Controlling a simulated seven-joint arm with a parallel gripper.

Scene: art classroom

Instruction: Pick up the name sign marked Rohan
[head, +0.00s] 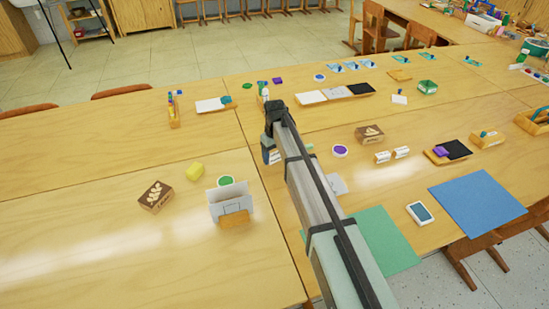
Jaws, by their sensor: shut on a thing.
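My gripper (268,155) hangs from the far end of my arm, near the middle of the head view. It is shut on a small white name sign (276,158), which is partly hidden behind the gripper and my arm. Its lettering is too small to read. Two similar white name signs, one on the left (383,157) and one on the right (401,152), stand side by side to the right of my arm. I cannot read their names either.
A brown stamped box (369,134) and a purple-topped round tub (340,151) stand right of my arm. The far-left tabletop is mostly clear.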

